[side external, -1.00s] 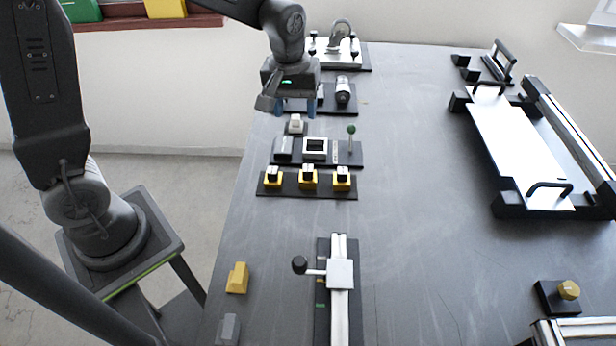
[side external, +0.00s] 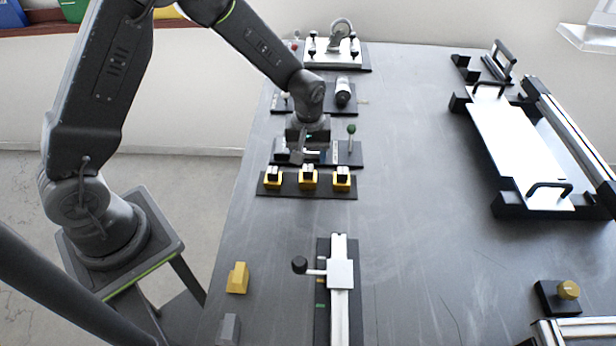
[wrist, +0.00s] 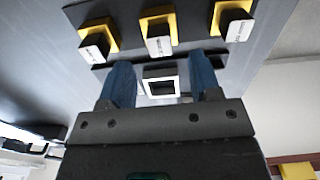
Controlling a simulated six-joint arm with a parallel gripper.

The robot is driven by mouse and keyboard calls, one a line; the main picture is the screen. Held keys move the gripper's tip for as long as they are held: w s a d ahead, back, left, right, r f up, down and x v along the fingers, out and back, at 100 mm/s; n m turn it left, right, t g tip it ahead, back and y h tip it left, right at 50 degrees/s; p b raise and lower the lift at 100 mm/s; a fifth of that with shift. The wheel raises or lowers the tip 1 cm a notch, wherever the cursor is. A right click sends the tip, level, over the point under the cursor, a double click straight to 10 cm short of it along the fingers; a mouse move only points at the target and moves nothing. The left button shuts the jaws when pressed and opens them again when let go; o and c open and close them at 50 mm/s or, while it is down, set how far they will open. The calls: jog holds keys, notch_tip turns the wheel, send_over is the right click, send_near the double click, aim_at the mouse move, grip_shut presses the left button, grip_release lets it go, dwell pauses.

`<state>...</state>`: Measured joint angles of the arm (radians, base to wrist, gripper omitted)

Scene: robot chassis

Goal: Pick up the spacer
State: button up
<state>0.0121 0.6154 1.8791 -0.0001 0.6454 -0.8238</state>
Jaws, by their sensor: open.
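A white square ring with a dark opening (wrist: 146,86), which looks like the spacer, shows in the wrist view. It appears between the two blue fingers of my gripper (wrist: 161,80), with visible gaps on both sides. The fingers are open and hold nothing. In the side view my gripper (side external: 310,148) is low over the dark fixture plate (side external: 356,154) and hides most of the ring. I cannot tell how far the fingertips are above it.
A plate with three yellow blocks (side external: 308,180) lies just in front, close to my gripper. A green-knobbed post (side external: 351,140) stands to the right. A black and silver cylinder (side external: 342,91) lies behind. A slide rail (side external: 339,290) is nearer the camera. The table middle right is clear.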

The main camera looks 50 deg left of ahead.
aim_at(308, 167)
notch_tip(308, 167, down, 5)
jog(key=shift+s+d, duration=0.1)
jog(key=shift+s, duration=0.05)
jog(key=shift+c, duration=0.3)
jog(key=shift+r, duration=0.1)
jog(key=c, duration=0.9)
jog(key=shift+o, duration=0.2)
jog(key=shift+r, duration=0.65)
notch_tip(308, 167, up, 3)
jog(key=shift+r, duration=0.1)
jog(key=s+a+r, duration=0.4)
jog(key=a+r, duration=0.2)
jog(key=a, duration=0.4)
jog(key=shift+s+a+r, duration=0.25)
jog(key=shift+s+a, duration=0.05)
jog(key=shift+a, duration=0.05)
